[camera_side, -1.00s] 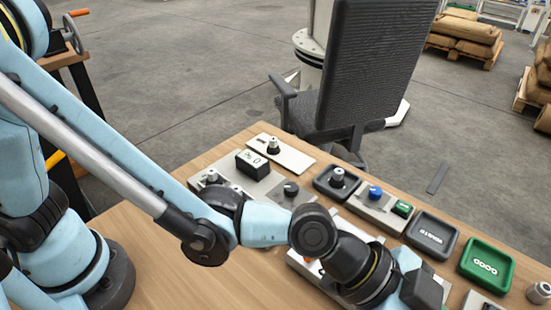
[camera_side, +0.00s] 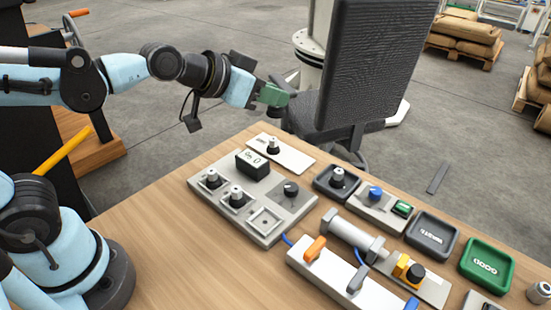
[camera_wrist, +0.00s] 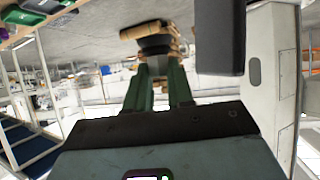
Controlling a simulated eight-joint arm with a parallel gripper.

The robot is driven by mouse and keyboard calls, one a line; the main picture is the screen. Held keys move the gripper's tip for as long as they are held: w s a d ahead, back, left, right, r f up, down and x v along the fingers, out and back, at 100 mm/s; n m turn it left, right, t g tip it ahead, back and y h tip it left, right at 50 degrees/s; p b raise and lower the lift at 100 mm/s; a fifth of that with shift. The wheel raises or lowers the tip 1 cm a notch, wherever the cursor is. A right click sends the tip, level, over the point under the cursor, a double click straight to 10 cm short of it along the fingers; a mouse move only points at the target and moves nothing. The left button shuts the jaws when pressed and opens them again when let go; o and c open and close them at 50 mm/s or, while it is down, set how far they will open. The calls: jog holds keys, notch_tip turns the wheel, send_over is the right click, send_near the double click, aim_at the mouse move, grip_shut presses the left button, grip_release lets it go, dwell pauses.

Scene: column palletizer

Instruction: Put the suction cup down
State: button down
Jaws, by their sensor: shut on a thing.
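My gripper (camera_side: 281,95) is raised above the back left of the table, in front of the office chair, with its green fingers pointing right. The fingers also show in the wrist view (camera_wrist: 160,90), shut on a small dark round piece (camera_wrist: 155,46), which I take to be the suction cup. The chair's dark colour hides this piece in the side view. On the table, a grey fixture block (camera_side: 278,232) has two metal-topped fittings (camera_side: 237,196) in its sockets and one empty square socket (camera_side: 265,221).
A black tray (camera_side: 318,183) holds a similar fitting (camera_side: 338,176). A white plate (camera_side: 296,160) holds another (camera_side: 273,145). Also on the table (camera_side: 130,236) are a WASTE tray (camera_side: 432,238), a GOOD tray (camera_side: 487,265) and a clamp unit (camera_side: 352,238). The chair (camera_side: 372,70) stands behind the table.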

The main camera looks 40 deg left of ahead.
jog(key=s+a+n+y, duration=0.2)
jog(key=a+n+y, duration=0.1)
jog(key=a, duration=0.4)
jog(key=s+f, duration=0.4)
jog(key=s+d+f+n+g+y, duration=0.2)
jog(key=d+f+n+y, duration=0.2)
jog(key=d, duration=0.3)
jog(key=s+d+f+n+g+y, duration=0.1)
jog(key=d+f+n+y, duration=0.35)
jog(key=d, duration=0.25)
jog(key=shift+s+f, duration=0.1)
jog(key=shift+f, duration=2.2)
jog(key=shift+f, duration=0.4)
dwell(2.1)
jog(key=c, duration=1.3)
grip_release()
